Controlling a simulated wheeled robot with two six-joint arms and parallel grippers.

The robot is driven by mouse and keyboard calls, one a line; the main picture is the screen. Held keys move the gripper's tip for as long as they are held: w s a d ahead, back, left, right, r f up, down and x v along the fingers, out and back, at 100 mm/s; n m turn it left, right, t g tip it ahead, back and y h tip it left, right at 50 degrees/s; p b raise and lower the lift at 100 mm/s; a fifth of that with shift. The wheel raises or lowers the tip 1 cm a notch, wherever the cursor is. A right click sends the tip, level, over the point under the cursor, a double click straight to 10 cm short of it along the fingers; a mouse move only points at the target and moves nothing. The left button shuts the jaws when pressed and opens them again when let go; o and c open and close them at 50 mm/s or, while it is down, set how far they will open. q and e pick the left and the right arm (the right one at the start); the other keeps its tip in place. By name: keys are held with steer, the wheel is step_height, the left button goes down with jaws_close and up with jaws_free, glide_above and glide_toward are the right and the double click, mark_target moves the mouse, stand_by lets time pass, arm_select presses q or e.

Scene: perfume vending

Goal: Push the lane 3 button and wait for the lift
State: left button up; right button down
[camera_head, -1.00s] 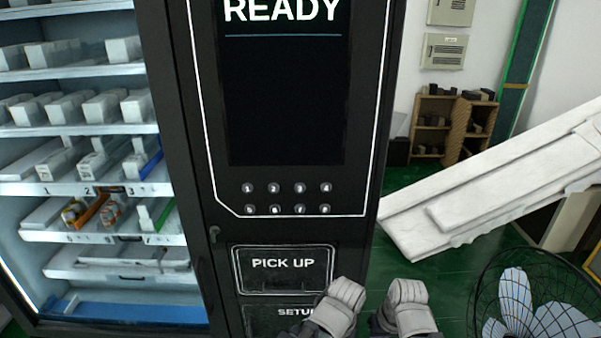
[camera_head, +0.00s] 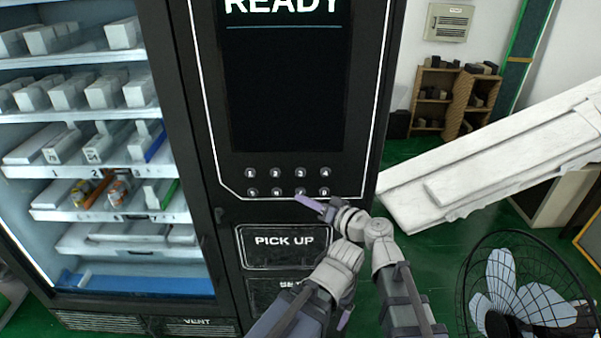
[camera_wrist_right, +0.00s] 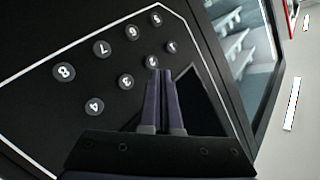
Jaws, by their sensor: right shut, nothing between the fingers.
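The number 3 button (camera_head: 300,172) is in the upper row of the round keypad on the black vending machine front; it also shows in the wrist view (camera_wrist_right: 125,82). My right gripper (camera_head: 298,198) has its slim purple fingers closed together, empty, just below the lower keypad row in the head view. In the wrist view its fingertips (camera_wrist_right: 160,72) overlap the area just below the number 2 button (camera_wrist_right: 152,62), right of button 3; contact cannot be told. The screen (camera_head: 285,90) reads READY. My left arm shows at the bottom, but its gripper cannot be made out.
The PICK UP door (camera_head: 284,245) is below the keypad. Lit product shelves (camera_head: 90,170) with boxes stand at left. A white slanted panel (camera_head: 480,170), a wire-cage fan (camera_head: 520,290) and a small brown shelf (camera_head: 437,105) are at right.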

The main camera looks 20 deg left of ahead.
mark_target(300, 173)
steer(key=shift+w, duration=0.1)
steer(key=shift+w+a, duration=0.4)
steer(key=shift+w, duration=0.95)
steer(key=shift+w+a, duration=0.4)
steer(key=shift+w, duration=1)
steer(key=shift+w+a, duration=0.4)
steer(key=shift+w, duration=0.95)
steer(key=shift+w, duration=0.1)
steer(key=shift+w+a, duration=0.1)
steer(key=shift+w, duration=0.2)
steer(key=shift+w+a, duration=0.15)
steer(key=shift+w, duration=0.25)
steer(key=shift+s, duration=0.1)
steer(key=shift+s+d, duration=0.25)
steer(key=shift+s, duration=0.45)
